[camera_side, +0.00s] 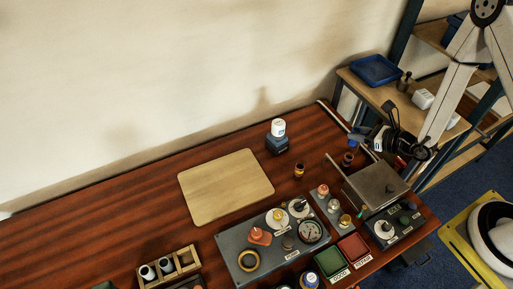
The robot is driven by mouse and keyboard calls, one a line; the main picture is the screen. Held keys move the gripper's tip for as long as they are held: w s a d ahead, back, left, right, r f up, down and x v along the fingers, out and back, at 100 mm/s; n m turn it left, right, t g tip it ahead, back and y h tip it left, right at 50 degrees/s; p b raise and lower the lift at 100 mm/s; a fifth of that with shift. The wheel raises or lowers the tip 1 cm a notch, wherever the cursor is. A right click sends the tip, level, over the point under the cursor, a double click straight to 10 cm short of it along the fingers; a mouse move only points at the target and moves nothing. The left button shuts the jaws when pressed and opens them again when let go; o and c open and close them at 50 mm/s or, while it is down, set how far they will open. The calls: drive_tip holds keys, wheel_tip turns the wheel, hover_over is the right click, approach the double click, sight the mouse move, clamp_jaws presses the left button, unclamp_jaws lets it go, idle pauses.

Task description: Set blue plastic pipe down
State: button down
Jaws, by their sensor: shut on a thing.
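My gripper (371,136) is at the right, over the back right part of the wooden table, at the end of my white arm. It is small and dark in this view, and its fingers are hard to make out. It is shut on a blue piece, which looks like the blue plastic pipe (356,133), at its left end. The pipe appears to be held above the table, near a small dark-red cylinder (347,159). Its full shape is partly hidden, and I cannot tell its exact height.
A pale wooden board (226,187) lies mid-table with clear table to its left. A grey control panel (272,247), a metal box (375,184) and green and red bins (330,262) crowd the front right. A white-capped jar (278,128) stands behind. A shelf holds a blue tray (375,70).

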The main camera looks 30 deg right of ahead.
drive_tip(key=w+f, duration=0.2)
drive_tip(key=w, duration=0.2)
drive_tip(key=w+f, duration=0.3)
drive_tip(key=w, duration=0.1)
drive_tip(key=w+d+f, duration=0.1)
drive_tip(key=w+f, duration=0.2)
drive_tip(key=w, duration=0.1)
drive_tip(key=shift+w+f, duration=0.2)
drive_tip(key=shift+w, duration=0.05)
drive_tip(key=shift+w+f, duration=0.45)
drive_tip(key=shift+f, duration=0.1)
drive_tip(key=shift+w+f, duration=0.2)
drive_tip(key=shift+f, duration=1.55)
drive_tip(key=shift+f, duration=0.1)
drive_tip(key=shift+c, duration=1.8)
unclamp_jaws()
